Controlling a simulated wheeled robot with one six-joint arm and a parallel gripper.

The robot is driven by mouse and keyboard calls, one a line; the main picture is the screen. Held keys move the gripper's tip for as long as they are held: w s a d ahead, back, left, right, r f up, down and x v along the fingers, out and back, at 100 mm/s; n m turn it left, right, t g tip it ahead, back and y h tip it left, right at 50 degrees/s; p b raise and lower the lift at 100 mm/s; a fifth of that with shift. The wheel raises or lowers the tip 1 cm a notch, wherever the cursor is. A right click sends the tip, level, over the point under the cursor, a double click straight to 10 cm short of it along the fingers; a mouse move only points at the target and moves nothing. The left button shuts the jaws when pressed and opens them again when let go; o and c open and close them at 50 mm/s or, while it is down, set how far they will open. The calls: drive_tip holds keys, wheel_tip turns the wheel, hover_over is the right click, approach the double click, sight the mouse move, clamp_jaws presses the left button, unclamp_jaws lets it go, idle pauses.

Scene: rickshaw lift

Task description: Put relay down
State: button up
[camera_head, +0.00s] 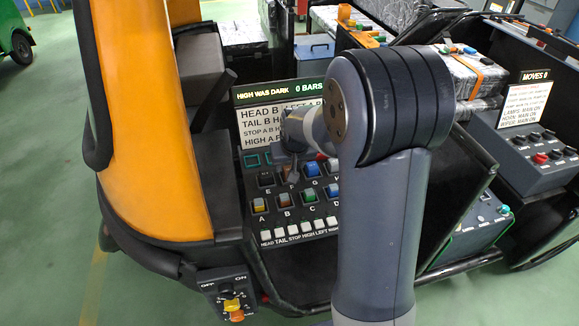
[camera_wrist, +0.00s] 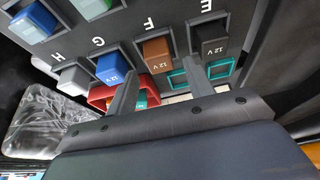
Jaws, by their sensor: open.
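My gripper (camera_wrist: 163,70) is open in the wrist view, its fingers apart on either side of the brown relay (camera_wrist: 157,50) at socket F; I cannot tell whether they touch it. The brown relay stands in the panel, with a black relay (camera_wrist: 210,42) at E, a blue one (camera_wrist: 110,66) at G and a pale grey one (camera_wrist: 74,76) at H. In the head view my gripper (camera_head: 291,172) is over the panel's upper relay row, partly hidden by my arm. Yellow (camera_head: 259,205), red-brown (camera_head: 283,200), green (camera_head: 308,196) and blue (camera_head: 332,190) relays sit at A to D.
Teal-edged slots (camera_wrist: 221,68) lie beyond the row; a red part (camera_wrist: 101,94) there is partly hidden by a finger. White switches (camera_head: 293,229) line the panel's front. A text board (camera_head: 262,118) stands behind. The orange pillar (camera_head: 155,120) rises at left.

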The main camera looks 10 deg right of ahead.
sight(289, 168)
drive_tip(key=v, duration=0.9)
drive_tip(key=shift+r, duration=0.3)
drive_tip(key=shift+s, duration=0.15)
drive_tip(key=x, duration=1.2)
drive_tip(key=shift+f, duration=0.35)
drive_tip(key=shift+r, duration=1)
